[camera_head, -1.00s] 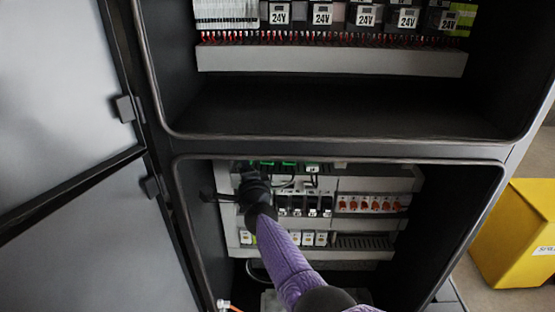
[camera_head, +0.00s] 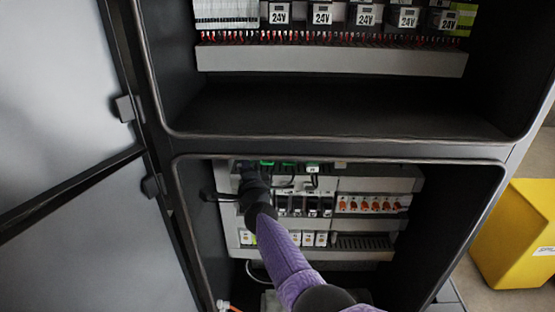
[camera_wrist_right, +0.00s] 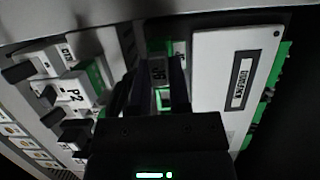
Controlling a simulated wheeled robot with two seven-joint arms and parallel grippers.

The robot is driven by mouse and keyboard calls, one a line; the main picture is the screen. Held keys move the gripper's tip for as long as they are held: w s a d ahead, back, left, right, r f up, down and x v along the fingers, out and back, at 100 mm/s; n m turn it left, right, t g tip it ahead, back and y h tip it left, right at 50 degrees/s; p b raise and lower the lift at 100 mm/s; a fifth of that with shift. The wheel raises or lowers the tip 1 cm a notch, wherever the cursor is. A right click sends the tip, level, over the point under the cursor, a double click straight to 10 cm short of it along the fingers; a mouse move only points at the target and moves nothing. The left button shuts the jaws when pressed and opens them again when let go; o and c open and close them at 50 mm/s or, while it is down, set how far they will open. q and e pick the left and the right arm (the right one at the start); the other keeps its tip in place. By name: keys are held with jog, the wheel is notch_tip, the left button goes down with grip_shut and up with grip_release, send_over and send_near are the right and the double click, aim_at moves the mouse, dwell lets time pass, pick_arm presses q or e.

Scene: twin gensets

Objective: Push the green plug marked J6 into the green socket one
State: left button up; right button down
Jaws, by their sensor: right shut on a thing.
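My right gripper (camera_head: 243,168) is inside the lower cabinet bay, at its upper left. In the right wrist view the gripper's dark fingers (camera_wrist_right: 155,88) are shut on the green plug (camera_wrist_right: 165,98). A white label (camera_wrist_right: 158,71) between the fingers appears to read J6, turned on its side. In the head view my gripper hides the plug. Green connectors (camera_head: 267,163) show along the top edge of the lower bay, partly cut off by the bay's frame. I cannot tell which is socket one, or whether the plug touches it. My left gripper is out of view.
A white labelled module (camera_wrist_right: 237,75) with green connectors stands close beside the fingers. White blocks, one marked P2 (camera_wrist_right: 70,95), are on the other side. Red-marked parts (camera_head: 372,204) sit further right in the bay. An open door (camera_head: 60,80) is at left, a yellow bin (camera_head: 518,235) at right.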

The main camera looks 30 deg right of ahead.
jog(key=shift+c, duration=2.4)
grip_release()
